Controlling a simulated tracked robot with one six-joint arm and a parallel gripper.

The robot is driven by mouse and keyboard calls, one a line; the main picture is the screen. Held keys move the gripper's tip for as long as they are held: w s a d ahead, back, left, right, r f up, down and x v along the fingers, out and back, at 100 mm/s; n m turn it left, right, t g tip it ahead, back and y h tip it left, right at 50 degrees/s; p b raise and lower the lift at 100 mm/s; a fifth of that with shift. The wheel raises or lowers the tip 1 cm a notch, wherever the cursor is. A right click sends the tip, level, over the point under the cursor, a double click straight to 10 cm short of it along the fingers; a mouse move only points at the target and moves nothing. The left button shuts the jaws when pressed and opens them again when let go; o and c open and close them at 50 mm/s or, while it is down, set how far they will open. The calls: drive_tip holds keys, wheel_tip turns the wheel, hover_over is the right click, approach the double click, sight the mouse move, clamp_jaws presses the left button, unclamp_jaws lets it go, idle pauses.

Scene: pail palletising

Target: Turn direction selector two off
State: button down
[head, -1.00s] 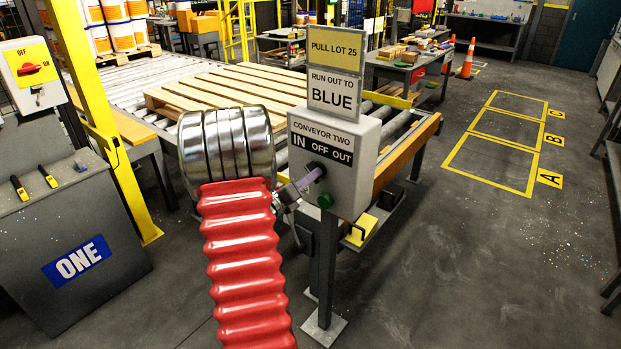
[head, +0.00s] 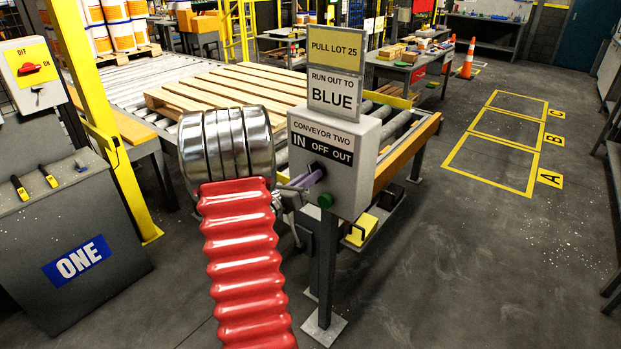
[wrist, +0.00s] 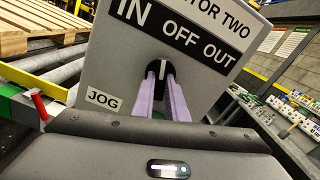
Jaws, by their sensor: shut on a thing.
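The direction selector is a black round knob (wrist: 158,68) with a white pointer line, on the grey conveyor two box (head: 345,185). In the wrist view the pointer line stands upright and aims roughly between IN and OFF, as the box appears tilted. My gripper (wrist: 164,84) has its purple fingers shut on the knob, hiding its lower part.
A green button (head: 325,201) sits just below the selector, and a JOG label (wrist: 103,101) is beside it. Signs above read PULL LOT 25 (head: 331,48) and RUN OUT TO BLUE (head: 334,94). A wooden pallet (head: 230,86) lies on the rollers behind.

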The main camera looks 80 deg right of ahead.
drive_tip(key=shift+w+f+m, duration=0.1)
drive_tip(key=shift+m, duration=1.6)
drive_tip(key=c, duration=1.8)
unclamp_jaws()
drive_tip(key=shift+o, duration=0.2)
drive_tip(key=shift+a, duration=0.1)
drive_tip(key=v, duration=1.3)
drive_tip(key=shift+w+a, duration=0.15)
drive_tip(key=shift+a, duration=0.1)
